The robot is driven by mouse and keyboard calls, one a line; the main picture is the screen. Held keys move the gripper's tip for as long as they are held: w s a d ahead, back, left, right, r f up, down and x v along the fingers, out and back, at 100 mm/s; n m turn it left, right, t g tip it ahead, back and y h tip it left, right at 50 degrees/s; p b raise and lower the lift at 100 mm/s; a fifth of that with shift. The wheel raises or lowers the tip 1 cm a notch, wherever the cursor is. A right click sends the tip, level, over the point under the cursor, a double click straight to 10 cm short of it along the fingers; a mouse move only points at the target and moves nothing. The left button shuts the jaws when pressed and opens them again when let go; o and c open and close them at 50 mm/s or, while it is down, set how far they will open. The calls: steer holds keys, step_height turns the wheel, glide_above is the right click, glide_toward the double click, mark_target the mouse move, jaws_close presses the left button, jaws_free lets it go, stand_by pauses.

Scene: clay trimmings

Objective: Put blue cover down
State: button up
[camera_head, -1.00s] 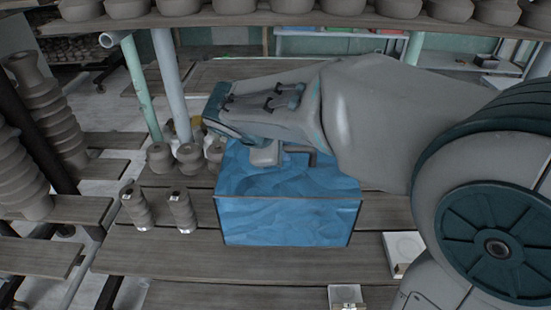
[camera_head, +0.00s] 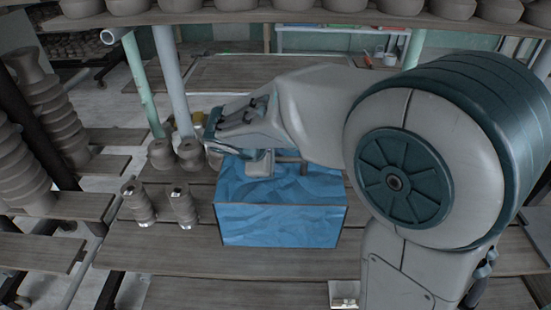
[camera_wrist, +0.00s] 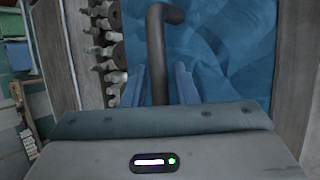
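The blue cover (camera_head: 280,225) is a box-like shape with a crumpled blue surface, over the wooden table in the middle of the head view. It looks upright and level; whether its lower edge touches the planks cannot be told. Its dark bent handle (camera_wrist: 160,50) rises from the top and runs between the fingers of my gripper (camera_wrist: 161,86) in the wrist view. My gripper (camera_head: 261,165) is above the cover's top in the head view and looks shut on the handle. Whatever is under the cover is hidden.
Two ribbed clay pieces (camera_head: 183,206) stand left of the cover. Several small clay pots (camera_head: 160,153) stand behind them. A shelf of pots (camera_head: 235,16) crosses the top. My arm hides the right side. Bare planks (camera_head: 170,255) lie in front.

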steer(key=shift+o, duration=0.6)
steer(key=shift+r, duration=0.1)
steer(key=shift+s+a+r, duration=0.1)
steer(key=shift+r, duration=0.05)
steer(key=v, duration=1.2)
steer(key=s+d+f+m+g+y, duration=0.1)
steer(key=s+d+f+m+y, duration=0.1)
steer(key=s+d+f+m, duration=0.3)
steer(key=s+d+f+m+g+y, duration=0.2)
steer(key=s+d+f+m, duration=0.3)
steer(key=s+d+m, duration=0.3)
steer(key=d+m+y, duration=0.1)
steer(key=d+m, duration=0.2)
steer(key=d, duration=0.3)
steer(key=shift+d, duration=0.3)
steer(key=shift+f, duration=0.1)
